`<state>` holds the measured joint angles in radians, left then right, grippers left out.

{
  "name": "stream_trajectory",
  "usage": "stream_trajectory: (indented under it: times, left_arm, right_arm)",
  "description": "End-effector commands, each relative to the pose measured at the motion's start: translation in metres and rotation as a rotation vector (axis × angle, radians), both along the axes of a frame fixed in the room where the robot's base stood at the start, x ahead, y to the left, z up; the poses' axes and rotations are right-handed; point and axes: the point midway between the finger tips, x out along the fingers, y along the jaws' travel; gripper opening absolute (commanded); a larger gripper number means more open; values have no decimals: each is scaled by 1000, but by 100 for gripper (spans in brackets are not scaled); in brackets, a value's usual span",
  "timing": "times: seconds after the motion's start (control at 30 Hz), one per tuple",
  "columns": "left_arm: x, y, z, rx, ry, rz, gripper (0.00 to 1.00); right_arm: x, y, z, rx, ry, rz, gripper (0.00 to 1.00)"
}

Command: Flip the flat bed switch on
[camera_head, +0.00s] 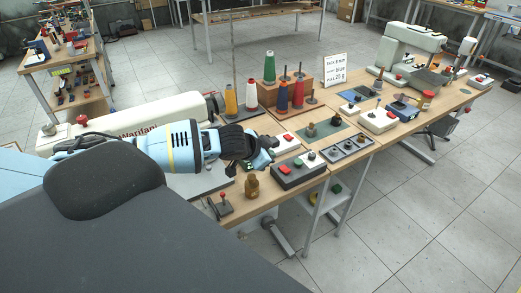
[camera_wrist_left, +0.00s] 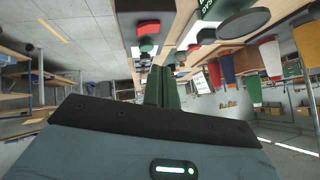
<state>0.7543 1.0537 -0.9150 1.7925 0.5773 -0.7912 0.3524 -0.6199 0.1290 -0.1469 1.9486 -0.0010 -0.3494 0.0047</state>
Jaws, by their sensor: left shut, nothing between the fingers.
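My left gripper (camera_head: 264,157) is shut and empty. It hovers over the front edge of the workbench, just left of a dark grey switch box. In the left wrist view my gripper's fingers (camera_wrist_left: 161,87) point toward a dark box with a red button (camera_wrist_left: 148,27). A white flat bed machine (camera_head: 130,128) lies behind my left arm, partly hidden. My right gripper is out of view.
A white box with a red button (camera_head: 285,142) and a grey box with several knobs (camera_head: 347,150) stand nearby. Thread cones, including a green one (camera_head: 269,68), stand behind. A small brown bottle (camera_head: 251,186) and a red-knobbed lever (camera_head: 223,204) stand at the front edge.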

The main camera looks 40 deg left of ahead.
Motion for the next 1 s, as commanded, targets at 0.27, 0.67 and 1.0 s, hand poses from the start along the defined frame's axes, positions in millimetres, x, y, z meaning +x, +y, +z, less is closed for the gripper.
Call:
stream_trajectory:
  times: [0.27, 0.67, 1.0]
  left_arm:
    - [-24, 10, 25, 1, 1, 0, 0]
    - [-28, 11, 30, 0, 0, 0, 0]
    - [-28, 9, 28, -3, 0, -5, 0]
  right_arm:
    - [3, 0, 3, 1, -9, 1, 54]
    - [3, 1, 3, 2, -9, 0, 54]
    - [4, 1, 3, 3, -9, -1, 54]
